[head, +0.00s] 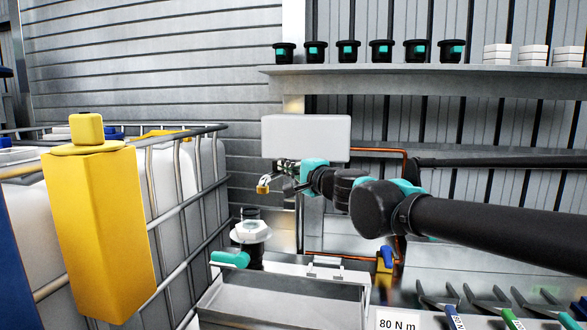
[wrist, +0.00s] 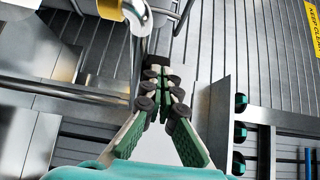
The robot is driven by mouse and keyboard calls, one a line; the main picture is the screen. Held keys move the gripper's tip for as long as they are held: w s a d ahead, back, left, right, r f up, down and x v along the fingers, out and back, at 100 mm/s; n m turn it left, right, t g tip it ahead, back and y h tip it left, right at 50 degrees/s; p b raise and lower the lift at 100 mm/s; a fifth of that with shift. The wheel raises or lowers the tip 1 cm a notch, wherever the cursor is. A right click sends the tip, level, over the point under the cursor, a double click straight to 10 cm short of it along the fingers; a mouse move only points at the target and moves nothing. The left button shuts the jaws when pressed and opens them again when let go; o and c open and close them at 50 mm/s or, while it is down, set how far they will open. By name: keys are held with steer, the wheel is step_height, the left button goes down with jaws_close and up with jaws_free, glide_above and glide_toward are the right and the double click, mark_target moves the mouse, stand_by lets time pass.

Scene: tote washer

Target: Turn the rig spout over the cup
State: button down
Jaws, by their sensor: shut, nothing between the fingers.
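The spout is a curved chrome tube with a brass tip (head: 264,186), just left of my gripper in the head view. The brass-tipped tube (wrist: 110,8) also shows at the top of the wrist view, apart from my fingers. My gripper (head: 286,180) is shut and empty, pointing left below a white wall box; its closed green-and-black fingers show in the wrist view (wrist: 166,88). A white flanged fitting (head: 251,232) with a teal lever stands below and left of the spout tip. I cannot tell whether this is the cup.
A tall yellow container (head: 98,225) and a caged white tank (head: 180,180) fill the left. A metal basin (head: 285,295) lies below my arm. A shelf (head: 420,80) above holds black cups and white stacks. A copper pipe (head: 385,150) runs right of the white box (head: 306,135).

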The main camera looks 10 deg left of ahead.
steer(key=shift+w+a, duration=0.25)
steer(key=shift+a, duration=0.8)
steer(key=shift+w+a, duration=0.2)
steer(key=shift+a, duration=0.85)
